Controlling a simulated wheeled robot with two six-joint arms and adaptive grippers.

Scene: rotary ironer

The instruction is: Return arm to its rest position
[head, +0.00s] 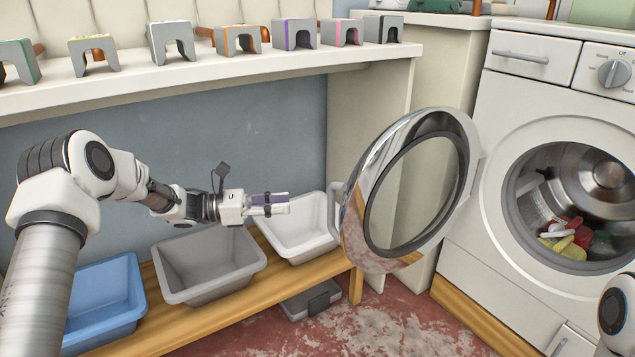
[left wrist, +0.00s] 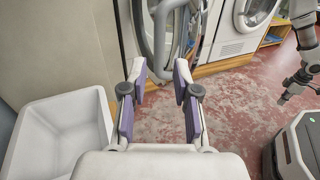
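My left arm (head: 98,170) reaches in from the left in the head view. Its left gripper (head: 280,203) is over the white bin, left of the open washer door (head: 412,195). In the left wrist view the left gripper (left wrist: 160,72) has its two purple-padded fingers apart with nothing between them. The door's ring lies beyond the fingertips there. Part of my right arm (head: 616,310) shows at the lower right edge of the head view. It also shows in the left wrist view (left wrist: 305,50), hanging downward; its fingers are too small to read.
A blue bin (head: 105,298), a grey bin (head: 207,265) and a white bin (head: 300,228) stand on a wooden bench. Above is a shelf (head: 225,70) with several coloured arches. Colourful laundry (head: 567,240) lies in the washer (head: 560,110). The floor before it is clear.

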